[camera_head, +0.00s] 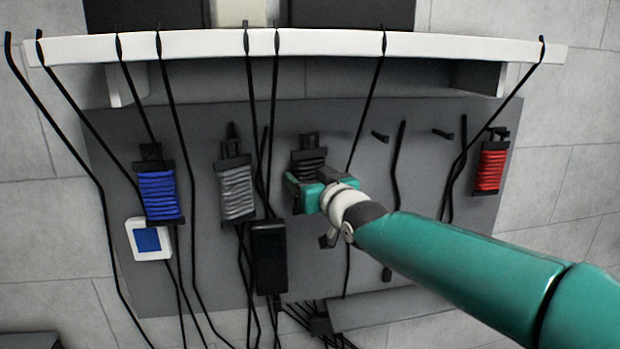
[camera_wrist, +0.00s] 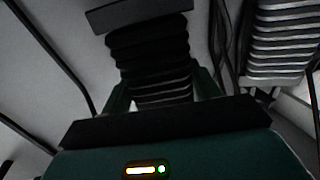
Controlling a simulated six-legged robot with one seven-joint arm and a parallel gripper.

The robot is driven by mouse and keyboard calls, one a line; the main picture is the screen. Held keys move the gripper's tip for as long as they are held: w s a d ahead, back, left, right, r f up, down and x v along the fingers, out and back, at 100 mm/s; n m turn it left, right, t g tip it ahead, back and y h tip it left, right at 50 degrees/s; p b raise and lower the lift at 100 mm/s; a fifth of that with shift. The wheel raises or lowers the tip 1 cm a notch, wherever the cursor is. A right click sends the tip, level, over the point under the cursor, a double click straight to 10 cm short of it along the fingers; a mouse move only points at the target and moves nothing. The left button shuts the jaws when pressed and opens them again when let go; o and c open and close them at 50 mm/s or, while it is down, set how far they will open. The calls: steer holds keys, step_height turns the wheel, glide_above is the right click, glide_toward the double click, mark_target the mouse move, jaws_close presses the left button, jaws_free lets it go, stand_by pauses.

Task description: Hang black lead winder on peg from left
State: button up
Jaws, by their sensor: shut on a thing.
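The black lead winder (camera_head: 309,162) is in front of the grey panel, a little right of the grey winder. My gripper (camera_head: 306,190) is at its lower part and is shut on it. In the wrist view the black winder (camera_wrist: 150,55) stands up from between the green fingers (camera_wrist: 158,98), its coils and top bar visible. Two bare pegs show on the panel to its right, a nearer peg (camera_head: 380,136) and a farther peg (camera_head: 442,133). Whether a peg passes through the black winder's top is hidden.
The blue winder (camera_head: 158,195), grey winder (camera_head: 236,180) and red winder (camera_head: 490,168) hang on the panel (camera_head: 340,115). Black cables drape from the white shelf (camera_head: 330,44) in front of it. A black box (camera_head: 269,257) and a white-blue square (camera_head: 148,239) are lower left.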

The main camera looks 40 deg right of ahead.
steer(key=shift+f, duration=0.15)
steer(key=o, duration=1.2)
steer(key=shift+a, duration=0.1)
steer(key=shift+d, duration=0.2)
steer(key=shift+s+d, duration=0.1)
steer(key=shift+s, duration=0.05)
steer(key=shift+s+f, duration=0.1)
steer(key=shift+s, duration=0.05)
steer(key=v, duration=1.3)
steer(key=shift+a+r, duration=0.25)
steer(key=shift+a, duration=0.15)
steer(key=shift+a, duration=0.1)
